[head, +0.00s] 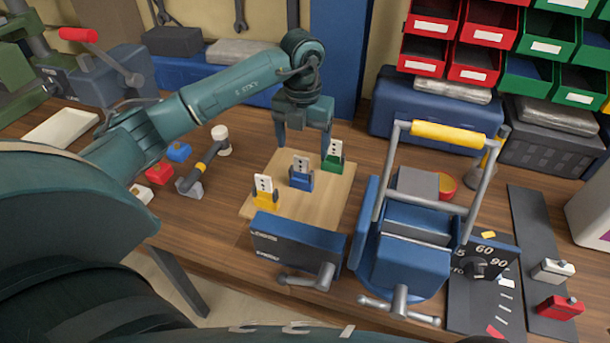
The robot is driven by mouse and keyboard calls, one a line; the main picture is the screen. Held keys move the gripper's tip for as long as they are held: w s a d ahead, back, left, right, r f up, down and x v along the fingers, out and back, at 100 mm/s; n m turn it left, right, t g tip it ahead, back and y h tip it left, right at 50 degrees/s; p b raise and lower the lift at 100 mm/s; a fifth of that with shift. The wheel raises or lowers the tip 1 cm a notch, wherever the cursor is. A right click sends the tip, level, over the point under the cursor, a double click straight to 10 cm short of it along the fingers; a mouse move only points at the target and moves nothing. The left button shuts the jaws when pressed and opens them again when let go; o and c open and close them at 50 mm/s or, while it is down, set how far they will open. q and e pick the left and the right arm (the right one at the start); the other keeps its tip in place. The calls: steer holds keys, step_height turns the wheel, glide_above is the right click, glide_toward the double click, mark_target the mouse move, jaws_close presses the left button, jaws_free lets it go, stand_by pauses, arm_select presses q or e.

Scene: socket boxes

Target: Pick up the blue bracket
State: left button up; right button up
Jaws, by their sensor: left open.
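My right gripper is not in view.
A blue vise (402,263) with a yellow-handled bar (447,134) stands right of the board. A dark blue box (297,246) with a crank is at its front edge. A red block (159,173), a small blue block (179,151) and a hammer-like tool (205,162) lie left.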

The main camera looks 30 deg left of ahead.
arm_select(q)
glide_above(301, 176)
steer(key=f, duration=0.4)
steer(key=shift+w+f, duration=0.3)
steer(key=shift+w, duration=0.05)
steer(key=shift+s+a+f+p, duration=0.15)
steer(key=shift+f+p, duration=0.6)
steer(key=shift+f, duration=1.9)
steer(key=shift+c, duration=0.6)
steer(key=shift+r, duration=0.1)
steer(key=c, duration=1)
